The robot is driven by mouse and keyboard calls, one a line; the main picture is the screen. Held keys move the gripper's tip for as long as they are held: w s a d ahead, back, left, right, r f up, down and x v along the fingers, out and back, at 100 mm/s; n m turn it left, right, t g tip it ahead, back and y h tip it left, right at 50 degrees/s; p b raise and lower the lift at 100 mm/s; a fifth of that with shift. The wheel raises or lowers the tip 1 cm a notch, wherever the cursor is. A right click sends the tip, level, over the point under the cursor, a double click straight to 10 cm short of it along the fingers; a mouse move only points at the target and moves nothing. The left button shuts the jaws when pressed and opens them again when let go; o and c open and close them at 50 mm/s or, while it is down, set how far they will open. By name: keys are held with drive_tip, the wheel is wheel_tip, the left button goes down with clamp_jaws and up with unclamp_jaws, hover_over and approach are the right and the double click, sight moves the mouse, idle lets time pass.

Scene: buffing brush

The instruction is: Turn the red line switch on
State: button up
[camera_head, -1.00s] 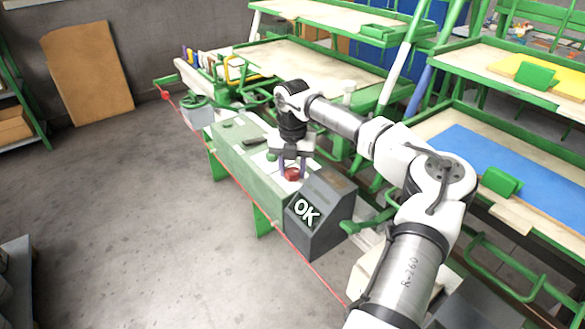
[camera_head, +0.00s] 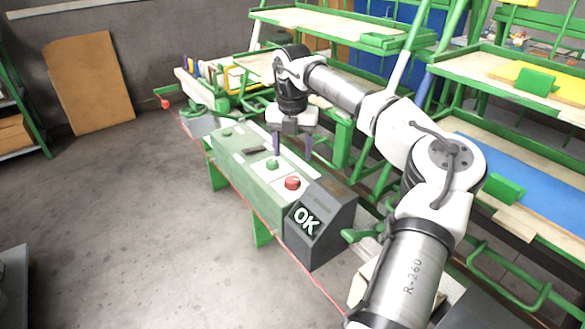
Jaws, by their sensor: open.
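A red round knob (camera_head: 292,183) sits on a white plate on top of the green control box, near its right end beside the dark OK box. I cannot tell from here which way it is set. A green button (camera_head: 271,165) stands just left of it on the same plate. My gripper (camera_head: 292,150) is open, pointing down, above and behind the two buttons, with its purple fingers apart. It is clear of the red knob and holds nothing visible. A thin red line (camera_head: 262,217) runs along the front of the green box.
The green box (camera_head: 236,165) also carries a black handle (camera_head: 254,150) and another green button (camera_head: 227,132). The dark OK box (camera_head: 322,222) adjoins its right end. Green racks (camera_head: 345,25) stand close behind. The floor in front (camera_head: 120,220) is clear.

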wheel_tip(320, 180, up, 5)
drive_tip(key=shift+f, duration=0.1)
idle(0.3)
